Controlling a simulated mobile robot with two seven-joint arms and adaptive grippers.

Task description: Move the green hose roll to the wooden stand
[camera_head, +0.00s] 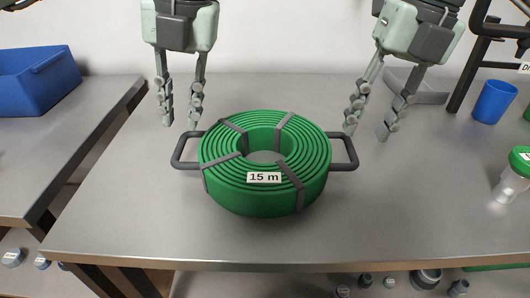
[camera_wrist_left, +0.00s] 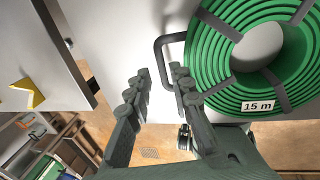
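The green hose roll (camera_head: 264,185) lies flat on the grey metal table, tied with grey straps and labelled "15 m". A dark loop handle sticks out on each side. In the left wrist view the roll (camera_wrist_left: 215,65) fills the upper right, with its handle (camera_wrist_left: 165,55) beside the fingertips. My left gripper (camera_head: 182,123) is open and empty, just behind the left handle. It also shows in the left wrist view (camera_wrist_left: 157,78). My right gripper (camera_head: 368,132) is open and empty, behind the right handle, close to it. I cannot make out a wooden stand.
A blue bin (camera_head: 38,88) sits on a separate table at the left, with a gap between the tables. A blue cup (camera_head: 494,102), a green-lidded jar (camera_head: 511,180) and a dark frame (camera_head: 474,60) stand at the right. The table's front is clear.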

